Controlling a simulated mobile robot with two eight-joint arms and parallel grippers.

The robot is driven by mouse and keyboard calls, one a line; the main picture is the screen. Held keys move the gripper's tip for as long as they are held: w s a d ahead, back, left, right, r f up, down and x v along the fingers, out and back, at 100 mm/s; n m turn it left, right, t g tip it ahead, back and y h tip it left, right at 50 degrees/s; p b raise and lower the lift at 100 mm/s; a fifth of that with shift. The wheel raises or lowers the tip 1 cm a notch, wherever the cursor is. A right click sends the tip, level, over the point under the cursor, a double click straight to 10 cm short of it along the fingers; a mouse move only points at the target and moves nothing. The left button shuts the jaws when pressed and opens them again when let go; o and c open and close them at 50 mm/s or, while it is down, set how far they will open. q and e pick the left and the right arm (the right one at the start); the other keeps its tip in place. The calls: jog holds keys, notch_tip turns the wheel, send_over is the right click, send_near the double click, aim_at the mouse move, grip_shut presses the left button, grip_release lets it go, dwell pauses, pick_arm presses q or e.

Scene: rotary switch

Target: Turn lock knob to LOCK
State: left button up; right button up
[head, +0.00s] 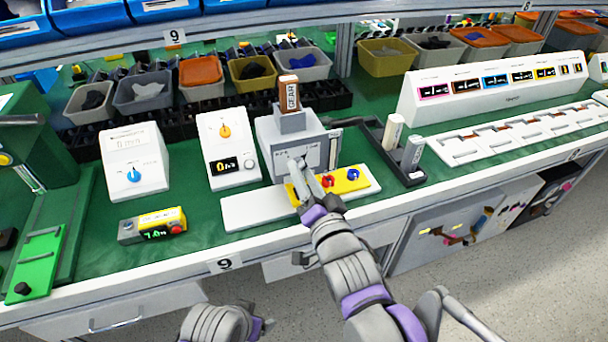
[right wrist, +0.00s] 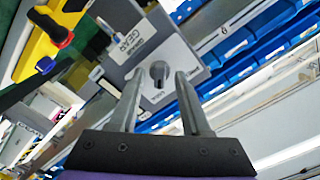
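A grey box (head: 283,140) with a brown-and-white GEAR block on top stands on the green bench. My right gripper (head: 298,168) is in front of this panel in the head view and covers the knob there. In the right wrist view my right gripper (right wrist: 158,92) is open, with a finger on either side of the knob. I cannot tell whether they touch it. My left gripper (head: 265,327) is low at the bottom edge, its fingers unclear.
A yellow panel (head: 345,182) with red and blue knobs lies just below the grey box. A white dial box (head: 228,150) stands to its left, and a black stand with grey cylinders (head: 412,152) to its right. Bins line the back.

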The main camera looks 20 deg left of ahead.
jog(key=shift+s, duration=0.1)
jog(key=v, duration=1)
jog(key=shift+s+d, duration=0.25)
jog(key=shift+d, duration=0.05)
